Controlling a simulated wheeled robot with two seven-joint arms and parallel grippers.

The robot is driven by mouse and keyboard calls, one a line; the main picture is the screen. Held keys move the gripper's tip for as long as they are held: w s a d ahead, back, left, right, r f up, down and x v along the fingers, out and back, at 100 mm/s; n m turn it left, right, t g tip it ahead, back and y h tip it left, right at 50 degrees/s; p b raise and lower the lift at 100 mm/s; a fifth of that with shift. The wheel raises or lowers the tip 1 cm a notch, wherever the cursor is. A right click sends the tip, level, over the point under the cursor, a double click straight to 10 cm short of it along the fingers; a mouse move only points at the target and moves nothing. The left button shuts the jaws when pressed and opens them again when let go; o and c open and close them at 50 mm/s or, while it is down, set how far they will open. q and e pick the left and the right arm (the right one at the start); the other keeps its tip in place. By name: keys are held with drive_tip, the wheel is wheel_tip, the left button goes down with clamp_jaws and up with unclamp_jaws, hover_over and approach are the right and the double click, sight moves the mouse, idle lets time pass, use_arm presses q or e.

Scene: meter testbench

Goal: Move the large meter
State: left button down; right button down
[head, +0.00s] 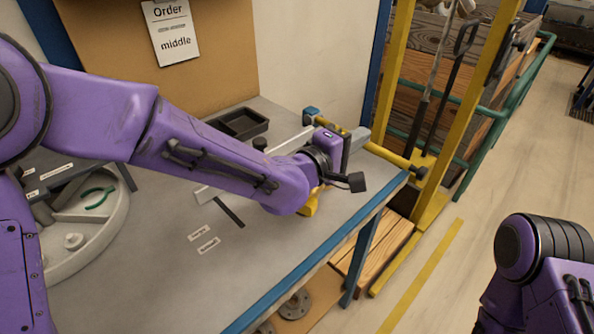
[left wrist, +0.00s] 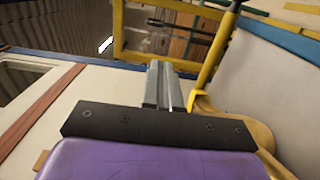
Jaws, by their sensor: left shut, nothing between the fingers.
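My left arm reaches across the grey bench in the head view. Its gripper (head: 358,140) is near the bench's far right edge. In the left wrist view the left gripper's grey fingers (left wrist: 163,85) are together, with nothing between them. A yellow object (head: 311,202) shows partly beneath my left wrist; the arm hides most of it. In the left wrist view, a yellow curved piece (left wrist: 250,128) lies just right of the fingers. I cannot tell which thing is the large meter, or whether the fingers touch anything. My right gripper is out of view.
A black tray (head: 240,124) stands at the back. A round grey tray (head: 98,222) with green pliers (head: 99,197) is at left. A yellow frame (head: 486,95) stands beyond the blue bench edge (head: 300,268).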

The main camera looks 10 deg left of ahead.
use_arm(q)
drive_tip(key=p, duration=0.2)
hover_over(316, 192)
drive_tip(key=w+a, duration=0.4)
drive_tip(key=a, duration=0.2)
wheel_tip(316, 192, down, 10)
drive_tip(key=b, duration=0.2)
drive_tip(key=shift+f+b, duration=0.1)
drive_tip(key=shift+b, duration=0.2)
drive_tip(key=shift+d, duration=0.6)
drive_tip(key=shift+w+p, duration=0.1)
drive_tip(key=shift+p, duration=0.2)
drive_tip(key=shift+d+r, duration=0.25)
drive_tip(key=shift+d, duration=0.15)
drive_tip(key=shift+w+d+p, duration=0.1)
drive_tip(key=shift+d+p, duration=0.2)
drive_tip(key=shift+d, duration=0.1)
drive_tip(key=shift+f, duration=0.1)
